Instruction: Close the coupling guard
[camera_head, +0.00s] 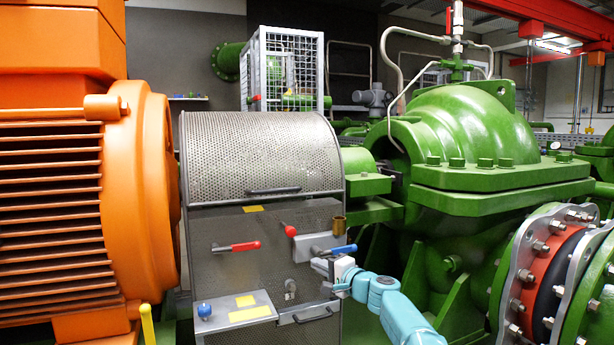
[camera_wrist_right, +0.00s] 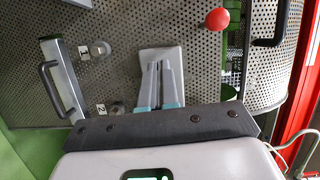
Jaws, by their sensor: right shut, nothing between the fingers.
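The coupling guard is a grey perforated metal cover between an orange motor and a green pump. Its curved upper hood (camera_head: 262,155) has a dark bar handle (camera_head: 272,190) near the lower edge, just above the seam with the front panel (camera_head: 232,272). I cannot tell whether the hood is fully seated. A red-handled lever (camera_head: 236,247), a red knob (camera_head: 290,231) and a blue handle (camera_head: 343,249) are on the front. My right gripper (camera_head: 322,267) is at the panel's right side, below the blue handle.
A small shelf (camera_head: 236,309) with a blue knob (camera_head: 204,310) juts out at the lower front. The orange motor (camera_head: 152,190) is close on the left. The green pump (camera_head: 490,150) and a bolted flange (camera_head: 520,285) are on the right. A red ball knob (camera_wrist_right: 217,19) shows in the wrist view.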

